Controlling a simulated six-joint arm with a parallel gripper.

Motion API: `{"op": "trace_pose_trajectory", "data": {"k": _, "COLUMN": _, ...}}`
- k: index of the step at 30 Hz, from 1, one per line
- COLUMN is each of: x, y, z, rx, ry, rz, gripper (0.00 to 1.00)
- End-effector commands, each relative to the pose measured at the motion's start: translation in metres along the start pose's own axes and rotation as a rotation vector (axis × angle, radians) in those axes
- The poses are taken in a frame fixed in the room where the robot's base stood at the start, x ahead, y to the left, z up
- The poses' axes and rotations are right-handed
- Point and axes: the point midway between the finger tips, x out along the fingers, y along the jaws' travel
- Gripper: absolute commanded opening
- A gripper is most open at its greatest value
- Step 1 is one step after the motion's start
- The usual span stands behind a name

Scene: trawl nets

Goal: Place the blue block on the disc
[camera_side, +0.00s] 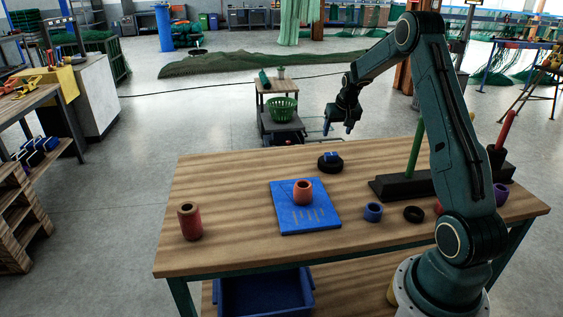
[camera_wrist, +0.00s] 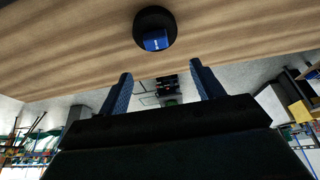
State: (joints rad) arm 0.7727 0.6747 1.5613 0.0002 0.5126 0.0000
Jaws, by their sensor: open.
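The blue block (camera_side: 331,156) sits on the black disc (camera_side: 330,166), near the far edge of the wooden table. The wrist view also shows the blue block (camera_wrist: 156,40) on the black disc (camera_wrist: 154,20), with part of the disc's top bare around it. My gripper (camera_side: 338,130) is open and empty, above and beyond the table's far edge in the side view. Its two blue-tipped fingers (camera_wrist: 160,82) are spread apart in the wrist view, and the block lies clear of them.
A red cylinder (camera_side: 190,222) stands at left. A blue ring (camera_side: 373,212) and a black ring (camera_side: 413,214) lie toward the front. A black stand with a green peg (camera_side: 415,148) is at right. The table's left side is mostly clear.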

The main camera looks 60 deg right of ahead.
Motion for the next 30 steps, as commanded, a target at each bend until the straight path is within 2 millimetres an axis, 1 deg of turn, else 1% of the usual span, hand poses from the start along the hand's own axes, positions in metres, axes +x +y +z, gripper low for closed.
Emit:
{"op": "trace_pose_trajectory", "data": {"k": 5, "x": -0.035, "y": -0.027, "z": 0.004, "rx": -0.044, "ry": 0.012, "rz": -0.018, "gripper": 0.66}}
{"op": "trace_pose_trajectory", "data": {"k": 7, "x": -0.054, "y": -0.042, "z": 0.01, "rx": -0.068, "ry": 0.014, "rz": -0.029, "gripper": 0.66}}
{"op": "trace_pose_trajectory", "data": {"k": 11, "x": -0.094, "y": -0.07, "z": 0.024, "rx": -0.12, "ry": 0.023, "rz": -0.052, "gripper": 0.66}}
{"op": "trace_pose_trajectory", "data": {"k": 12, "x": -0.107, "y": -0.079, "z": 0.03, "rx": -0.137, "ry": 0.025, "rz": -0.059, "gripper": 0.66}}
{"op": "trace_pose_trajectory", "data": {"k": 14, "x": -0.125, "y": -0.091, "z": 0.04, "rx": -0.163, "ry": 0.029, "rz": -0.07, "gripper": 0.66}}
{"op": "trace_pose_trajectory", "data": {"k": 18, "x": -0.166, "y": -0.115, "z": 0.066, "rx": -0.222, "ry": 0.036, "rz": -0.097, "gripper": 0.66}}
{"op": "trace_pose_trajectory", "data": {"k": 21, "x": -0.194, "y": -0.13, "z": 0.088, "rx": -0.264, "ry": 0.042, "rz": -0.116, "gripper": 0.66}}
{"op": "trace_pose_trajectory", "data": {"k": 26, "x": -0.233, "y": -0.147, "z": 0.126, "rx": -0.33, "ry": 0.051, "rz": -0.147, "gripper": 0.66}}
{"op": "trace_pose_trajectory", "data": {"k": 30, "x": -0.263, "y": -0.155, "z": 0.162, "rx": -0.388, "ry": 0.059, "rz": -0.175, "gripper": 0.66}}
